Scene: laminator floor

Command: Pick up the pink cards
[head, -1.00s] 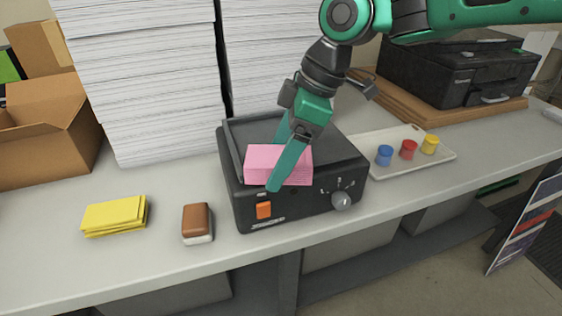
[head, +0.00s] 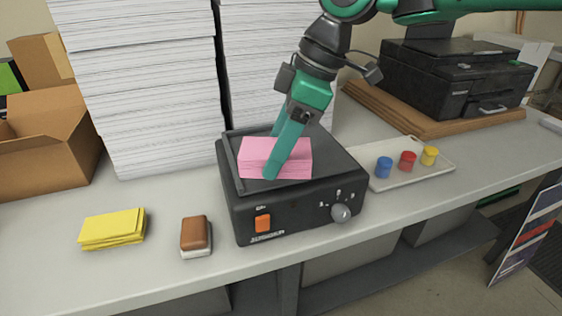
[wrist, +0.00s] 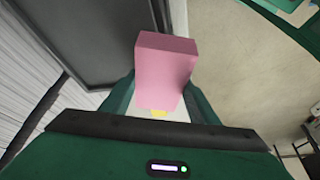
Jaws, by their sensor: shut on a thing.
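The pink cards (head: 249,158) are a thick, neat stack, seen in the head view in front of the black machine's top. My gripper (head: 272,156) is shut on them, one green finger across the near face and the other mostly hidden behind. In the wrist view, the pink stack (wrist: 166,70) stands between the two fingers of my gripper (wrist: 162,103). The stack looks held clear of the machine, but the size of the gap cannot be told.
The black machine (head: 300,210) has an orange switch and a dial. Yellow cards (head: 112,229) and a brown-and-white block (head: 195,235) lie to its left. A tray (head: 412,173) with blue, red and yellow pots stands right. Tall paper stacks (head: 140,80) and an open carton (head: 50,145) stand behind.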

